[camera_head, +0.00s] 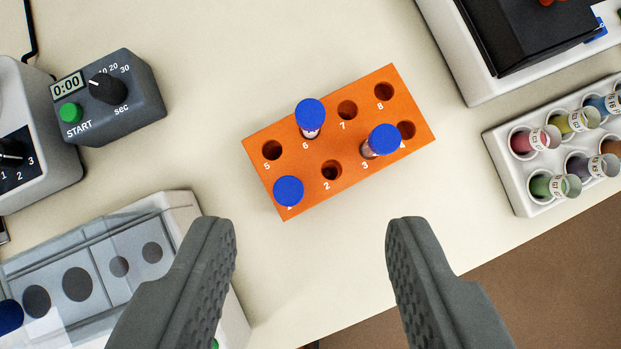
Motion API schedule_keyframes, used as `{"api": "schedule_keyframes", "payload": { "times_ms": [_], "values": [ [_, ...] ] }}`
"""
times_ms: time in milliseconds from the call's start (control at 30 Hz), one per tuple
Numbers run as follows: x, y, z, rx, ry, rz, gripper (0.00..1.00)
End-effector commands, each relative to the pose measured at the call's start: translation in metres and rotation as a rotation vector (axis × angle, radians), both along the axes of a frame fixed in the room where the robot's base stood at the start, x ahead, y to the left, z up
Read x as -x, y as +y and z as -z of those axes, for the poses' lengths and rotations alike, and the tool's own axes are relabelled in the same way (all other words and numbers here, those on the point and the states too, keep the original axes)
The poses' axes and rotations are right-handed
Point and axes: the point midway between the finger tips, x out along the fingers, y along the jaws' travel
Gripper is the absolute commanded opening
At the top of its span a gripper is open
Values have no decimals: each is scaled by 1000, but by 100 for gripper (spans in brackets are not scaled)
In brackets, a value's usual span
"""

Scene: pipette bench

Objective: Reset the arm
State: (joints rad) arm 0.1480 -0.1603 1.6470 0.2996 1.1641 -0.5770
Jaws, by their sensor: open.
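My gripper (311,245) shows at the bottom of the view. Its two dark grey fingers are wide apart with nothing between them. An orange rack (392,83) with numbered holes lies beyond the fingertips, tilted on the bench. Blue-capped tubes stand in it: one at hole 1 (288,190), one at hole 6 (310,113) and one at hole 3 (383,140). Holes 2, 4, 5, 7 and 8 look empty, with hole 4 partly covered by the cap at 3.
A timer (135,95) reading 0:00 sits upper left, beside a grey dial device (45,165). A clear-lidded box (185,205) is lower left. A white rack of coloured vials (507,165) is right, below a black-and-white device (465,80). The bench edge runs lower right.

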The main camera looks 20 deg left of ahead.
Motion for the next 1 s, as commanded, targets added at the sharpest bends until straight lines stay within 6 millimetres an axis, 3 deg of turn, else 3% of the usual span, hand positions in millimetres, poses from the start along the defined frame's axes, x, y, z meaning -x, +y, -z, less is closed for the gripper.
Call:
{"api": "schedule_keyframes", "payload": {
  "times_ms": [267,1000],
  "values": [
    [32,6,-4,10,-96,69,45],
    [163,19,0,-30,-541,291,45]
  ]
}}
